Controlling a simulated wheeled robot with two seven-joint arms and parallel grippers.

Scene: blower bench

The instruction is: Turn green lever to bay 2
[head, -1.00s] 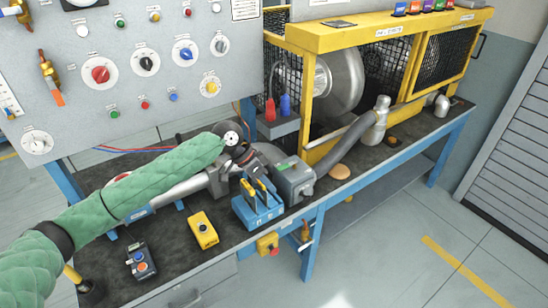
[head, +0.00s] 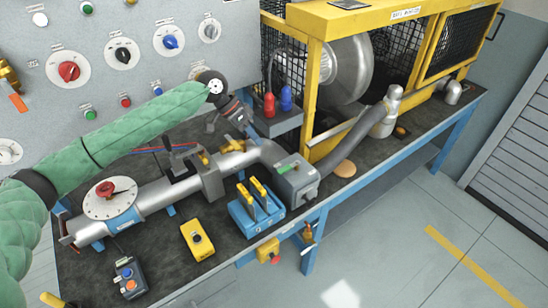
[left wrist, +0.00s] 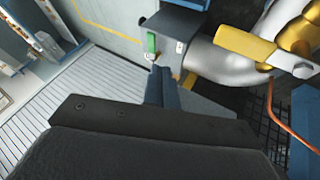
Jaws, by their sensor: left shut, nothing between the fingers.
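The green lever (head: 287,167) is a small green bar on top of a grey box (head: 298,184) at the pipe's right end. In the left wrist view the green lever (left wrist: 152,43) shows on the dark box, beyond my fingertips. Bay markings are too small to read. My left gripper (head: 250,132) is above and behind the pipe, up and left of the grey box, apart from the lever as far as I can see. Its dark fingers (left wrist: 159,84) are together and empty. My right gripper is in neither view.
A silver pipe (head: 158,196) with a red-knobbed dial (head: 108,197) runs to the grey box. A blue block with two yellow levers (head: 243,214) stands in front. A grey hose (head: 350,146) leads right, before the yellow blower cage (head: 318,85). The floor at right is clear.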

